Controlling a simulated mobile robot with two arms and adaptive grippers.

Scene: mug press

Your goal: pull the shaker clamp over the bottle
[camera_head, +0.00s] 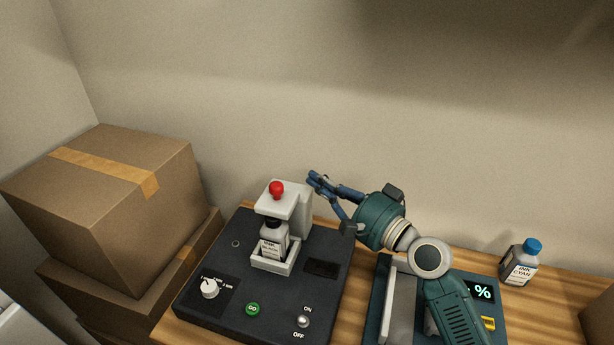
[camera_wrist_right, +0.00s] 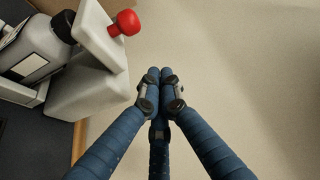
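The shaker (camera_head: 258,315) is a dark box on the wooden table with a white holder tray (camera_head: 272,264). A grey bottle (camera_head: 273,240) with a white label stands upright in the tray. The white clamp (camera_head: 282,202) with a red knob (camera_head: 277,189) is over the bottle's top; I cannot tell whether it presses on it. In the right wrist view the clamp (camera_wrist_right: 100,35), red knob (camera_wrist_right: 124,22) and dark-capped bottle (camera_wrist_right: 35,48) are at upper left. My right gripper (camera_head: 316,181) is right of the clamp, apart from the knob, its fingertips together and empty (camera_wrist_right: 160,74). My left gripper is out of view.
Cardboard boxes (camera_head: 110,215) are stacked left of the shaker. A teal device with a % display (camera_head: 482,292) stands on the right under my arm. A blue-capped ink bottle (camera_head: 522,264) stands at far right. The wall is close behind.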

